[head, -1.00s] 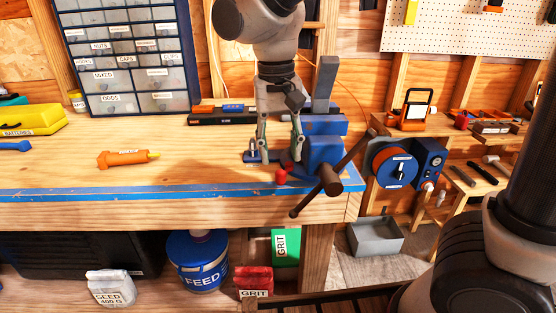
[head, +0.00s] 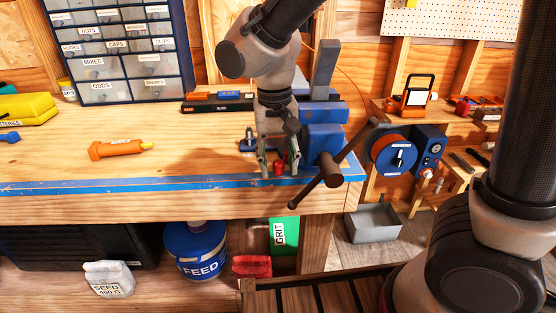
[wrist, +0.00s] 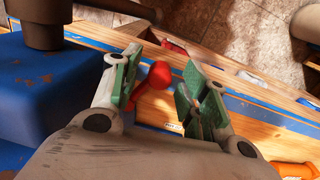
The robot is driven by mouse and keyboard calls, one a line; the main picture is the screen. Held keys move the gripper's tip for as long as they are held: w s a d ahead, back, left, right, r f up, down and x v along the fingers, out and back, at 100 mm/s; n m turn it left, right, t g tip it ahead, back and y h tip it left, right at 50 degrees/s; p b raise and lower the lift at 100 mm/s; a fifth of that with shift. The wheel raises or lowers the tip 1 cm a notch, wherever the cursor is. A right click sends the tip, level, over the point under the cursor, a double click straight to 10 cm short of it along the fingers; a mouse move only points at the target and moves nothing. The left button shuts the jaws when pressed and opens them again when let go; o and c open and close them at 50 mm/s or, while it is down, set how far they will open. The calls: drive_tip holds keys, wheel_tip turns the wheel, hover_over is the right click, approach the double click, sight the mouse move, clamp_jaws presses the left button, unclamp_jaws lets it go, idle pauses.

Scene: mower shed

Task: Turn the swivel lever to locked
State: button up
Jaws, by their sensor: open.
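The red swivel lever (head: 279,168) with a round knob is at the foot of the blue vise (head: 322,143), near the bench's front edge. In the wrist view the lever (wrist: 158,76) shows its red knob and short arm between my two green-padded fingers. My gripper (head: 280,162) is open and points down, with one finger on each side of the lever. A gap shows between the knob and the right finger; whether the left finger touches the lever I cannot tell. A small pale label lies by the lever, too small to read.
The vise's dark handle bar (head: 331,172) slants just right of my gripper. A blue hose reel (head: 393,155) stands at the right. The bench top (head: 190,150) between tube and gripper is clear.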

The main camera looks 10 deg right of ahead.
clamp_jaws()
drive_tip(key=shift+a, duration=0.1)
idle(0.4)
drive_tip(key=shift+w+a+m, duration=0.3)
drive_tip(key=shift+a+m, duration=0.05)
drive_tip(key=shift+m, duration=0.4)
drive_tip(key=shift+w+a+m, duration=0.25)
drive_tip(key=shift+a+m, duration=0.1)
drive_tip(key=shift+m, duration=0.4)
drive_tip(key=m, duration=0.1)
drive_tip(key=w+a+m, duration=0.1)
drive_tip(key=m, duration=0.1)
drive_tip(key=shift+w+a+m, duration=0.15)
drive_tip(key=shift+w+m, duration=0.15)
drive_tip(key=w+m, duration=0.2)
drive_tip(key=m, duration=0.1)
drive_tip(key=shift+a, duration=0.35)
drive_tip(key=shift+w+m, duration=0.4)
drive_tip(key=shift+m, duration=0.5)
drive_tip(key=shift+w+m, duration=0.4)
drive_tip(key=shift+m, duration=0.5)
